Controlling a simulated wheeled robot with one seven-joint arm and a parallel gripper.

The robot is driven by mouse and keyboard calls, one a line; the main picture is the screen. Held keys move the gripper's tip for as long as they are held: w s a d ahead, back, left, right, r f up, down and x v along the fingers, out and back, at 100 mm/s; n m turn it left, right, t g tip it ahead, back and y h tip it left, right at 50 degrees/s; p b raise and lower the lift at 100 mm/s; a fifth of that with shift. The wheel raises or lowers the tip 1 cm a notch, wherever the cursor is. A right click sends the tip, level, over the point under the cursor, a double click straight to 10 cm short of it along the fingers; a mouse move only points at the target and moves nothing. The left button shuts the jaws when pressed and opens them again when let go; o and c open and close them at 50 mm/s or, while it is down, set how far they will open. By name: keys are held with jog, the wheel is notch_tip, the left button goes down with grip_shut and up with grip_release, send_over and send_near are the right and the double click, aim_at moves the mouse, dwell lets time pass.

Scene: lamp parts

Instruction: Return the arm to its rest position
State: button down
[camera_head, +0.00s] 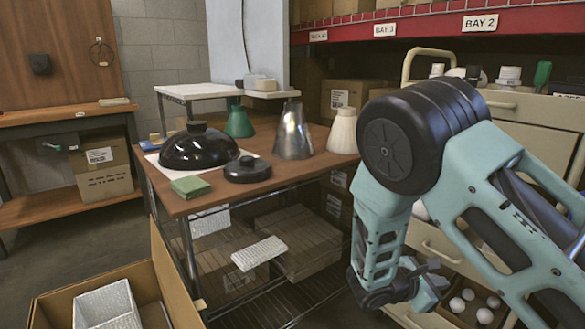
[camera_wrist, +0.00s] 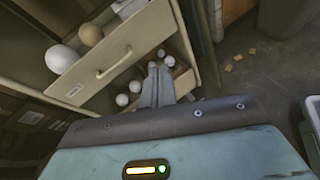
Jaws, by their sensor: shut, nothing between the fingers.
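My gripper shows in the wrist view, its fingers (camera_wrist: 153,72) together and empty in front of an open drawer of bulbs. In the head view my arm is folded at the right, with its wrist end low before the cabinet; the fingertips are hard to make out there. On the wooden table stand a black dome shade (camera_head: 199,149), a black round base (camera_head: 247,169), a metal cone shade (camera_head: 293,134), a white shade (camera_head: 343,131) and a green shade (camera_head: 238,122). My gripper is apart from all of these, to their right and lower.
A cream drawer cabinet (camera_head: 530,112) stands close behind my arm, with open drawers holding white bulbs (camera_head: 457,304). An open cardboard box (camera_head: 52,305) sits on the floor at the lower left. A red shelf beam (camera_head: 430,24) runs above. Floor at the far left is clear.

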jog(key=s+a+r+m+g+y, duration=0.1)
jog(key=s+a+r+m+y, duration=0.35)
jog(key=s+a, duration=0.35)
jog(key=s+a+r+m+g+y, duration=0.25)
jog(key=s+a+r+y, duration=0.2)
jog(key=s, duration=0.55)
jog(key=s+a+r+m+g+y, duration=0.1)
jog(key=s+a+r+m+y, duration=0.35)
jog(key=s+a, duration=0.35)
notch_tip(320, 180, up, 30)
jog(key=s+p, duration=0.2)
jog(key=p, duration=2.8)
jog(key=shift+d, duration=0.25)
jog(key=shift+t+y, duration=0.25)
